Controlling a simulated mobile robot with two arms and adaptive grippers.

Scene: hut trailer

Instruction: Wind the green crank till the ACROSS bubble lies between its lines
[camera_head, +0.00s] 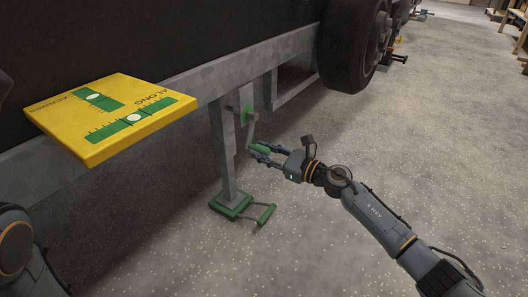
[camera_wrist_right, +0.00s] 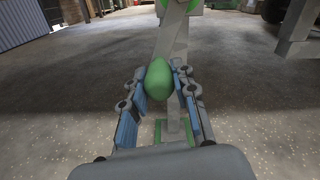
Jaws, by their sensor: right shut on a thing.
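The yellow level board (camera_head: 75,133) sits at the left on the trailer frame. Its ACROSS vial (camera_head: 112,105) is short and green, with a white bubble (camera_head: 95,97) toward its upper-left end; the lines are too small to read surely. The ALONG vial (camera_head: 160,108) has its bubble (camera_head: 134,118) near the middle. The crank's grey arm (camera_head: 250,132) hangs from a green hub on the grey leg. My right gripper (camera_head: 260,151) is shut around the crank's green handle (camera_wrist_right: 159,80), blue pads on both sides. My left gripper is out of view.
A black tyre (camera_head: 352,45) stands behind the crank. Speckled floor to the right is clear.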

